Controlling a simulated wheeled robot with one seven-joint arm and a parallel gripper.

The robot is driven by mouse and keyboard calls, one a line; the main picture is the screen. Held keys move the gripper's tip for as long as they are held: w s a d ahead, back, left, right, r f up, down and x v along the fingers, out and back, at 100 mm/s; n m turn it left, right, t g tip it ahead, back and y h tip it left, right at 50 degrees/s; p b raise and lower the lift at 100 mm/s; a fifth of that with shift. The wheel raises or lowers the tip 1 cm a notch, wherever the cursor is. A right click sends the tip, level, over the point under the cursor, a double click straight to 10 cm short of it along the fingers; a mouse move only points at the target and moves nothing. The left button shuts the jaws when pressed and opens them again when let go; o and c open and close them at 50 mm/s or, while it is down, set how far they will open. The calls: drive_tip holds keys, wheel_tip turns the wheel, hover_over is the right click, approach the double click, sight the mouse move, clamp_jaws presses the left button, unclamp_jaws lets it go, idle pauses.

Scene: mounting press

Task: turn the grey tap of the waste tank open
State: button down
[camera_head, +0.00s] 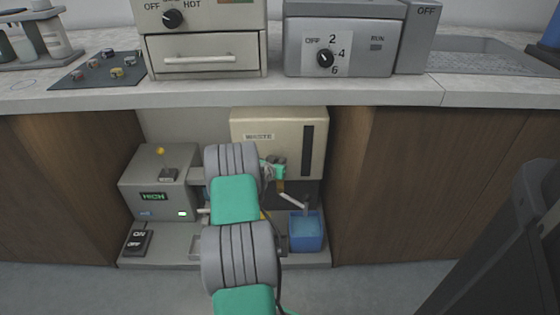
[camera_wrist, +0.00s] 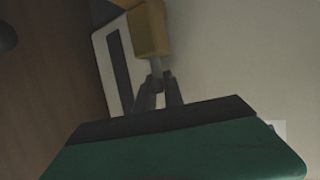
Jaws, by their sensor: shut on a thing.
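The cream waste tank (camera_head: 264,125) stands under the counter, with a WASTE label and a dark upright strip. It also shows tilted in the wrist view (camera_wrist: 106,60). A yellow-brown valve body (camera_wrist: 148,30) is at the tank's front in the wrist view. A grey tap handle (camera_wrist: 157,68) runs from it to between my finger tips. My gripper (camera_wrist: 158,88) is shut on this handle. In the head view my arm and hand hide most of the tap, and its turn angle cannot be told.
A blue container (camera_head: 305,236) stands below a pale spout (camera_head: 292,200). A grey box with a HIGH display (camera_head: 152,190) and an ON/OFF switch (camera_head: 138,242) are to the left. Wooden panels (camera_head: 405,190) flank the opening. The counter edge (camera_head: 390,95) overhangs it.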

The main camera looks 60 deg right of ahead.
drive_tip(key=shift+s+d+r+n+t+p, duration=0.1)
drive_tip(key=shift+n+t+p, duration=0.25)
drive_tip(key=shift+n+t, duration=0.15)
drive_tip(key=shift+s+r+n+t+p, duration=0.1)
drive_tip(key=shift+n+t+p, duration=0.25)
drive_tip(key=shift+t, duration=0.25)
drive_tip(key=shift+f+n+t+y, duration=0.1)
drive_tip(key=shift+n+t+y, duration=0.2)
drive_tip(key=shift+n+t, duration=0.3)
drive_tip(key=shift+f+n+t+y, duration=0.15)
drive_tip(key=shift+n+t+y, duration=0.15)
drive_tip(key=shift+n+t, duration=0.3)
drive_tip(key=shift+w+n+t, duration=0.2)
drive_tip(key=shift+n+t, duration=0.15)
drive_tip(key=shift+t, duration=0.05)
drive_tip(key=c, duration=1.5)
unclamp_jaws()
drive_tip(key=shift+o, duration=0.2)
